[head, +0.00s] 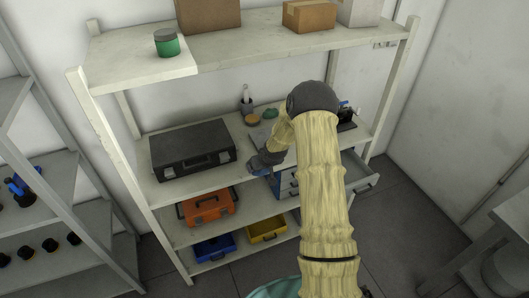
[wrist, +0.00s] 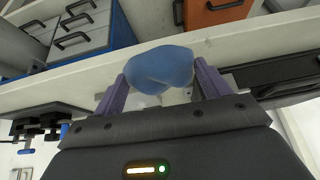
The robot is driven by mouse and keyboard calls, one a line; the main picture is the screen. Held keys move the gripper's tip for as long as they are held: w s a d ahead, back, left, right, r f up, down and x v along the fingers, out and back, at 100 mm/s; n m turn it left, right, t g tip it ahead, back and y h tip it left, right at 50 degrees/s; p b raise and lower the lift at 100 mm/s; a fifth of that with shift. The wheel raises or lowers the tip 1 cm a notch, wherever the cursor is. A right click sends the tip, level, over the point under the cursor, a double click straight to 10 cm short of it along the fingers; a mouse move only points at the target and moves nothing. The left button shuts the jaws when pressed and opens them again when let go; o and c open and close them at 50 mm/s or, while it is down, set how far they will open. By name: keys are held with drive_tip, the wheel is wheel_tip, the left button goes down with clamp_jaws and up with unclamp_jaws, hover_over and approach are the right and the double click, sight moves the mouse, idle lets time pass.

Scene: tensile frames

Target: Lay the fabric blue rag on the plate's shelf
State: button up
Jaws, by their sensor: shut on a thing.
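My gripper (wrist: 160,76) is shut on the blue rag (wrist: 160,66). The rag is bunched into a rounded lump between the two purple-grey fingers. In the head view my gripper (head: 265,162) is at the front part of the middle shelf (head: 165,192), right of the black case. My own arm hides part of that shelf. A flat grey thing (head: 261,134) lies behind the gripper; I cannot tell whether it is the plate. In the wrist view the rag overlaps the pale shelf edge (wrist: 60,88); I cannot tell whether it touches the shelf.
A black case (head: 193,150) fills the middle shelf's left side. A cup with a tool (head: 246,104), a round brown-topped thing (head: 252,120) and a green thing (head: 270,113) stand behind. Below are orange (head: 207,208), blue (head: 214,247) and yellow (head: 267,230) boxes. A drawer (head: 355,178) stands open at right.

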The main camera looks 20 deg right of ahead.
drive_tip(key=s+a+f, duration=0.2)
drive_tip(key=s+a, duration=0.2)
drive_tip(key=s, duration=0.4)
drive_tip(key=s+a+f, duration=0.3)
drive_tip(key=s, duration=0.5)
drive_tip(key=shift+s+a+m+h, duration=0.3)
drive_tip(key=shift+s+a+h, duration=0.05)
drive_tip(key=shift+h, duration=0.05)
drive_tip(key=shift+w+d, duration=0.1)
